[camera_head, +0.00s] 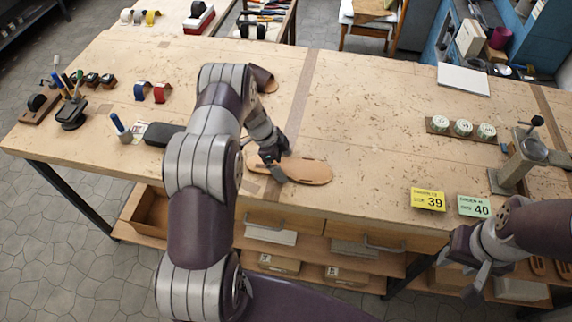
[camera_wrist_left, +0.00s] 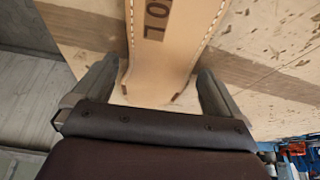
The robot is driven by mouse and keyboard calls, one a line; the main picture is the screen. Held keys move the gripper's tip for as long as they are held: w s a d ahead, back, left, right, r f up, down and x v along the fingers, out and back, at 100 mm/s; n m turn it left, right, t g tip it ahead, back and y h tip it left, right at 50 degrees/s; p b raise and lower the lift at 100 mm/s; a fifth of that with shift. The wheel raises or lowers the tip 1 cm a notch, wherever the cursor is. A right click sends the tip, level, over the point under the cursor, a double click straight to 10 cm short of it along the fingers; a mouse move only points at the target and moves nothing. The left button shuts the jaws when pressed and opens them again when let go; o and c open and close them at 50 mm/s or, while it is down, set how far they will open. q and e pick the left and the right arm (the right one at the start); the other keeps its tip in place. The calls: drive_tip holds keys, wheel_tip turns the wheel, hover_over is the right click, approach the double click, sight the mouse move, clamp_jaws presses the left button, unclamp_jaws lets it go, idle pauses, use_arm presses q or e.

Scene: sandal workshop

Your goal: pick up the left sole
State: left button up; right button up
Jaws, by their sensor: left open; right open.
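A tan leather sole (camera_head: 305,171) lies flat on the wooden workbench, near its front edge, in the head view. My left gripper (camera_head: 275,172) is over the left part of the sole, partly hiding it. In the left wrist view the sole (camera_wrist_left: 165,50) runs between the two spread fingers of my left gripper (camera_wrist_left: 155,92), with dark lettering and stitch marks along its edges. The fingers are open on either side of it; I cannot tell whether they touch it. My right gripper (camera_head: 478,280) is open and empty in front of the bench at the lower right.
A brown sandal upper (camera_head: 264,80) lies farther back, behind my left arm. Yellow (camera_head: 428,199) and green (camera_head: 474,206) size cards lie at the front right. A rack of round tins (camera_head: 462,127) and a metal stand (camera_head: 518,160) are at the right. The middle bench is clear.

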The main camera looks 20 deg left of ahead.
idle(0.3)
use_arm(q)
drive_tip(key=c, duration=1)
drive_tip(key=shift+r, duration=0.1)
